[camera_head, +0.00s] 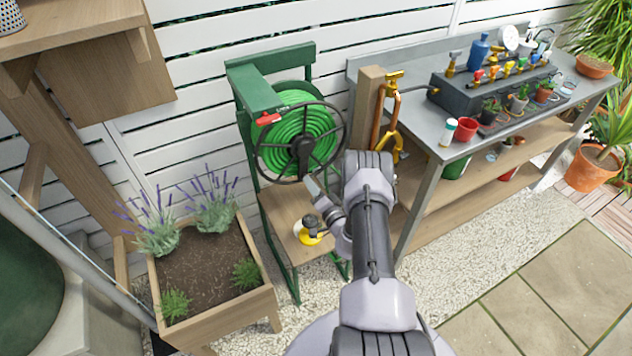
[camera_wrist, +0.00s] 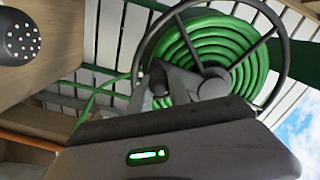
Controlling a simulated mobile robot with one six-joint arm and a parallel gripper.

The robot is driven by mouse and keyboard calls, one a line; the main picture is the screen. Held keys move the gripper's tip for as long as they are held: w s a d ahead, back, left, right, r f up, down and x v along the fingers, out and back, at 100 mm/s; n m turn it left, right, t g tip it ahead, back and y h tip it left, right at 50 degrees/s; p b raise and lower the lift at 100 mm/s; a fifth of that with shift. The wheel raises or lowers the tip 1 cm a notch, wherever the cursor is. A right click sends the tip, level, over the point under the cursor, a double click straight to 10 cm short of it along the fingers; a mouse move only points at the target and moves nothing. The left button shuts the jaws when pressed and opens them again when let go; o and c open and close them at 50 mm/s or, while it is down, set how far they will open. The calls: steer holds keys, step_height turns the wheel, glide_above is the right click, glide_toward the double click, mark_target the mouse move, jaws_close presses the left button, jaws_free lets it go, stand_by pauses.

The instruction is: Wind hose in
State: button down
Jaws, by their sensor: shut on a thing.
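The green hose (camera_head: 290,120) lies coiled on a reel in a green metal stand (camera_head: 250,95). A dark handwheel (camera_head: 340,124) with spokes and a hub is mounted in front of the coil. My gripper (camera_head: 311,186) is at the wheel's lower rim and shut on what seems to be its handle, mostly hidden by the fingers. In the wrist view my gripper (camera_wrist: 165,88) is left of the hub, with the green coil (camera_wrist: 200,45) behind it. A green hose strand runs off to the left there.
A red lever (camera_head: 268,118) sits on the stand's green box. A planter (camera_head: 215,300) with lavender stands at the left. A brass tap (camera_head: 393,80) on a wooden post and a metal-topped bench (camera_head: 425,150) stand at the right. The white fence is close behind.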

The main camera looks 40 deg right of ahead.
steer(key=shift+d, duration=0.15)
stand_by(0.3)
steer(key=c, duration=1.2)
jaws_free()
steer(key=shift+c, duration=0.2)
steer(key=p+v, duration=1.6)
steer(key=v, duration=0.1)
steer(key=shift+s+p, duration=0.15)
steer(key=shift+p, duration=0.25)
steer(key=shift+r, duration=0.1)
